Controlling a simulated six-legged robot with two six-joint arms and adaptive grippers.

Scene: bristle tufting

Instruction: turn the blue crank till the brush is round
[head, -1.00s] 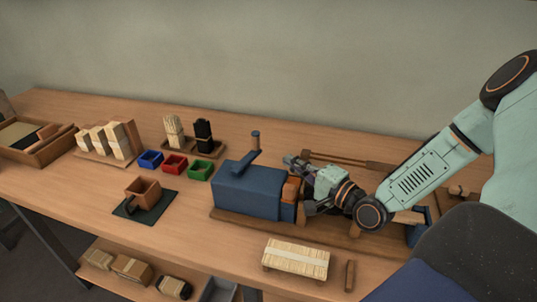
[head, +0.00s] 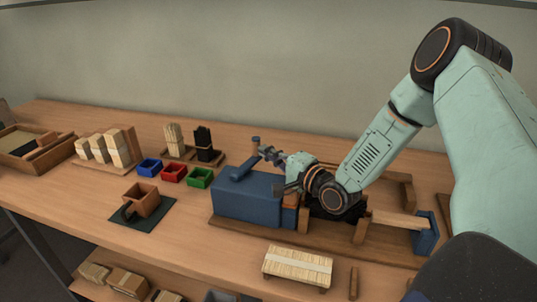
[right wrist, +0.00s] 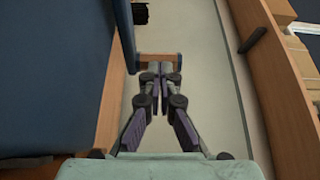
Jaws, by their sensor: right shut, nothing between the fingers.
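The blue crank (head: 243,166) stands on top of the blue machine box (head: 245,198), with an upright knob (head: 255,142) at its far end. My right gripper (head: 268,153) reaches from the right to just beside the knob. Its fingers (right wrist: 160,70) are together in the right wrist view with nothing between them. I cannot tell whether they touch the knob. A round brush is not clearly visible; my wrist covers part of the machine's right side. My left gripper is out of view.
A wooden frame with a blue end plate (head: 426,233) extends right of the box. A bristle block (head: 297,264) lies in front. Blue (head: 150,166), red (head: 174,172) and green (head: 199,178) trays stand left.

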